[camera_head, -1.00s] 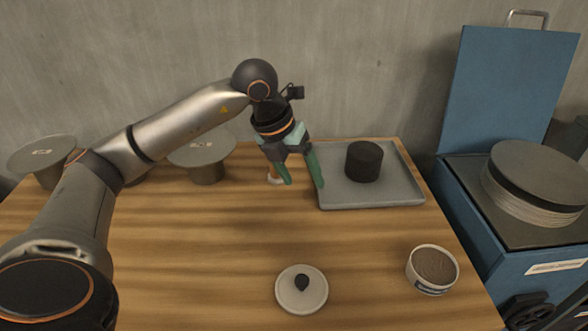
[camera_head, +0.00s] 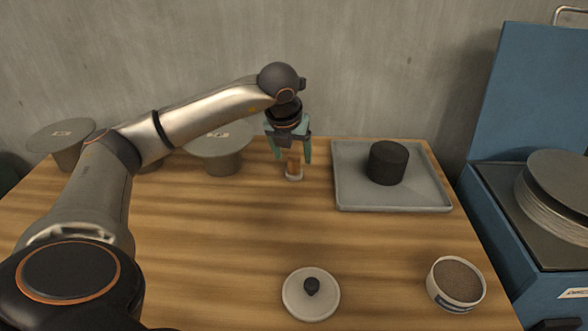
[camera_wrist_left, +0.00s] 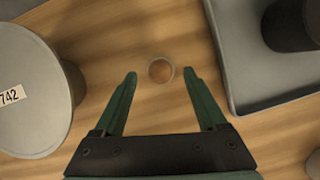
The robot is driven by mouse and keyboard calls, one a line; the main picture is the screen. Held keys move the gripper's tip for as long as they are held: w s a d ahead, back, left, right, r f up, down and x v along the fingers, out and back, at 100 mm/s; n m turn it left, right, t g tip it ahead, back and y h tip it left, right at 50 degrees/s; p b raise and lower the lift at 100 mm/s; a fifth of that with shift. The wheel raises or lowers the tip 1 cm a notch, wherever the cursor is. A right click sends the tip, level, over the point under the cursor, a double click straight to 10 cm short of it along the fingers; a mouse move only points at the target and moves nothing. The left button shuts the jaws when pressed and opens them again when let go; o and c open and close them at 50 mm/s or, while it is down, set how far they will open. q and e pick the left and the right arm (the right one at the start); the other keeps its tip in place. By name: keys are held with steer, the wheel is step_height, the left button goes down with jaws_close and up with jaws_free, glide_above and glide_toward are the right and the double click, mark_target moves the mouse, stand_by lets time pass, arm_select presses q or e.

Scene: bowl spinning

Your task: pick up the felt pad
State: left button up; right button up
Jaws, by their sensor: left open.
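What I take to be the felt pad is a small upright piece with a brown wooden handle and a pale round base (camera_head: 294,177). It stands on the wooden table left of the grey tray. My left gripper (camera_head: 293,160) points down over it, open, with a green finger on either side of the handle. In the left wrist view the pad shows from above as a brown disc with a pale rim (camera_wrist_left: 161,70). It lies between the fingertips (camera_wrist_left: 160,75), with gaps on both sides. My right gripper is not in view.
The grey tray (camera_head: 345,195) holds a dark cylinder (camera_head: 388,163). Grey discs on pedestals (camera_head: 220,138) stand at the back left. A knobbed white lid (camera_head: 300,300) and a tub of brown-grey material (camera_head: 456,282) sit in front. A blue case (camera_head: 500,220) stands right. The table's middle is clear.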

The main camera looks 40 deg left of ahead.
mark_target(293, 158)
arm_select(q)
steer(key=x, duration=0.3)
steer(key=shift+w+f, duration=0.1)
jaws_close()
stand_by(0.5)
